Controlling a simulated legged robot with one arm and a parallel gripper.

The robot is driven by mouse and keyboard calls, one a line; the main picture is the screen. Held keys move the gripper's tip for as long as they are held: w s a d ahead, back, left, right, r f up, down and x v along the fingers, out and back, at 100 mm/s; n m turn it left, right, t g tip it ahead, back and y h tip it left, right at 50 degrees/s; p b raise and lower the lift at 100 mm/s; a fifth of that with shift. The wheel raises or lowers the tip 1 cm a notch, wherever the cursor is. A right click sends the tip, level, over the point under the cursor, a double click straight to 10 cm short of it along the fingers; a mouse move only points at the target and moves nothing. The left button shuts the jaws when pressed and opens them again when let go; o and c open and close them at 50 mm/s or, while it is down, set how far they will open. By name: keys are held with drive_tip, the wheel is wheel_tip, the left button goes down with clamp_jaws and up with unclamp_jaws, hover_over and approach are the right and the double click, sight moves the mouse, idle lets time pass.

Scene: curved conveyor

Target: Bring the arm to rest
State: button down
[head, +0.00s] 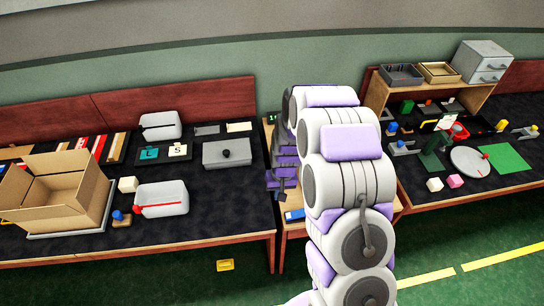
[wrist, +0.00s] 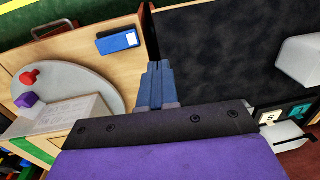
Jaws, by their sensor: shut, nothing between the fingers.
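My arm rises through the middle of the head view, in white and purple links, and bends away toward the small wooden table between the two dark benches. My gripper (wrist: 158,82) shows in the wrist view as two blue-grey fingers closed together, with nothing between them. In the head view the arm's end is mostly hidden behind its own links. In the wrist view the fingers are over the edge between the wooden table (wrist: 82,50) and a dark bench top (wrist: 225,55).
A blue box (wrist: 118,40) and a round grey plate (wrist: 68,85) with red and purple pieces lie near the fingers. The left bench holds an open cardboard box (head: 88,190) and a grey lidded box (head: 222,153). The right bench holds a wooden shelf (head: 425,92). Green floor shows in front.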

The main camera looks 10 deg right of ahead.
drive_tip(key=s+d+r+g+b, duration=0.1)
drive_tip(key=s+d+r+b, duration=0.15)
drive_tip(key=s+r, duration=1.9)
drive_tip(key=s+r+h+b, duration=0.1)
drive_tip(key=s+r, duration=0.1)
drive_tip(key=s, duration=1)
drive_tip(key=shift+d+g, duration=0.4)
drive_tip(key=shift+s, duration=0.1)
